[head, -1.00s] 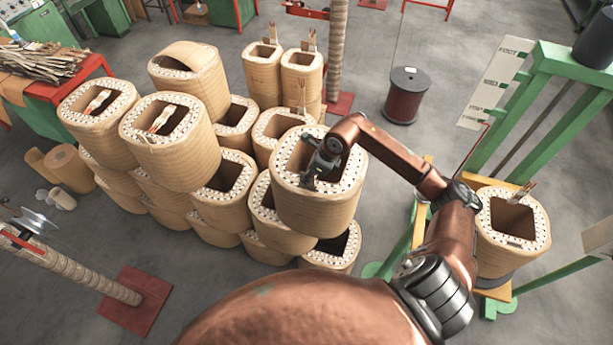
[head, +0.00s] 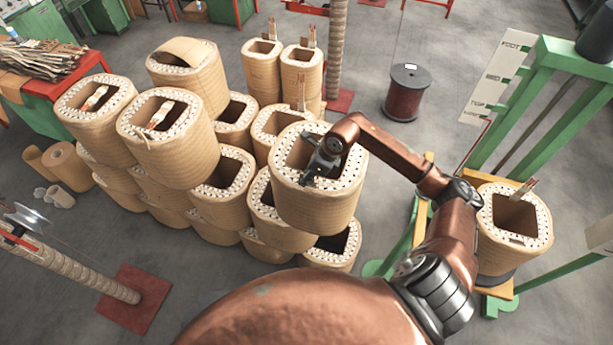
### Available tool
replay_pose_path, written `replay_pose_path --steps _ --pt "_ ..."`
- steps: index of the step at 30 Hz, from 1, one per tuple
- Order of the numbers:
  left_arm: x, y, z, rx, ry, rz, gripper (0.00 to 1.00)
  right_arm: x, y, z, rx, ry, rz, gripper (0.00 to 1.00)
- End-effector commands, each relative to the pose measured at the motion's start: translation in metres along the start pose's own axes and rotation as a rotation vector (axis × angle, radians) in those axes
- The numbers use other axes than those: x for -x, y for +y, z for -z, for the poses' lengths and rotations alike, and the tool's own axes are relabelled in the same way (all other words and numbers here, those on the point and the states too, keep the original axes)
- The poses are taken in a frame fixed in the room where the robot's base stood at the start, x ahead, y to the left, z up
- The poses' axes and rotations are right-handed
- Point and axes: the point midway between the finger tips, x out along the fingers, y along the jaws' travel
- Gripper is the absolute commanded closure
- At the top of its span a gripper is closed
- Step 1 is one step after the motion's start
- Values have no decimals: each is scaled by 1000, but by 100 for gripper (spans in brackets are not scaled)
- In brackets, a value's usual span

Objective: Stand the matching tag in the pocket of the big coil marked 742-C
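Several big paper-wrapped coils stand stacked in the middle of the head view; I cannot read a 742-C mark on any of them. My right gripper (head: 312,172) is over the open top of the front right coil (head: 318,210), at its inner edge. Its fingers are small and dark here, and I cannot tell whether they hold a tag. My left gripper is not in view.
A single coil (head: 512,235) stands on a wooden base by the green frame (head: 560,100) at the right. A dark red spool (head: 408,93) stands on the floor behind. A post with a red base (head: 133,300) is at front left.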

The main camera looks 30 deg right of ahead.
Motion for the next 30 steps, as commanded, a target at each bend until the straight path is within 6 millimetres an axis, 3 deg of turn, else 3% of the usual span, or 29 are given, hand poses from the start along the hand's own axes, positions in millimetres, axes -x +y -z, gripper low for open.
replay_pose_path --steps 11,24,30 --pt "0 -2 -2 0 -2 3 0 6 -1 0 0 0 2 75" --pt "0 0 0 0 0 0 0 88 -1 0 1 1 4 75" --pt "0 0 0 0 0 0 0 113 -1 0 0 0 2 75"
